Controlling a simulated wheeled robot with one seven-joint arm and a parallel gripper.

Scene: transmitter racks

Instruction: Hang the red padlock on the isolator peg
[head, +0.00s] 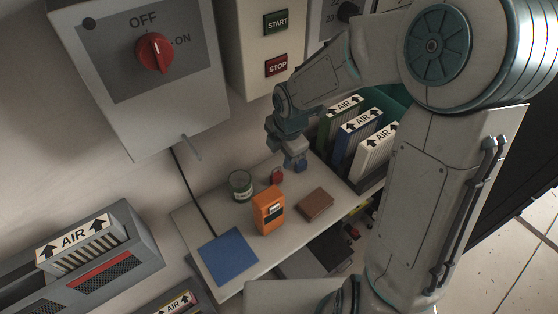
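The red padlock (277,176) sits on the shelf, behind the orange device and just left of my gripper. My gripper (294,162) points down over the back of the shelf, apart from the red padlock in the picture. A small blue thing (301,166), perhaps another padlock, shows right at its fingertips. I cannot tell whether the fingers hold it or are open. The isolator peg (191,148) is a bare grey rod jutting out below the grey isolator box (145,65), whose red knob (154,53) sits between the OFF and ON marks.
AIR filters (359,132) stand in a rack at the right. A START/STOP box (262,45) hangs above the shelf.

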